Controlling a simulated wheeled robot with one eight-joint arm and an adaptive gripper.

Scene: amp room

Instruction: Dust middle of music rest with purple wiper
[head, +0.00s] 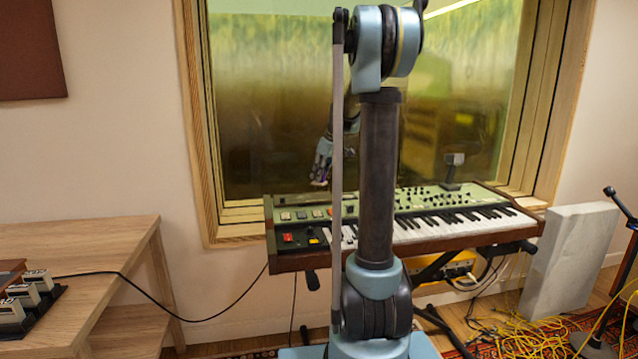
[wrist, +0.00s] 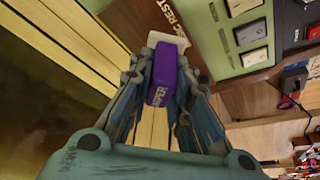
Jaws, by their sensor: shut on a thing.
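My gripper (wrist: 160,105) is shut on the purple wiper (wrist: 163,78), whose white pad (wrist: 168,40) points away from the fingers. In the head view my gripper (head: 322,163) is at the back left of the keyboard, above its panel, with the wiper (head: 319,179) pointing down. The pad overlaps the strip's edge near the lettering in the wrist view. I cannot tell whether it touches. In the head view I cannot make out the music rest clearly.
A keyboard (head: 445,228) with a green panel stands below the window (head: 270,100), partly hidden by my arm. A wooden desk (head: 75,235) stands at left. Yellow cables (head: 510,325) lie on the floor at right.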

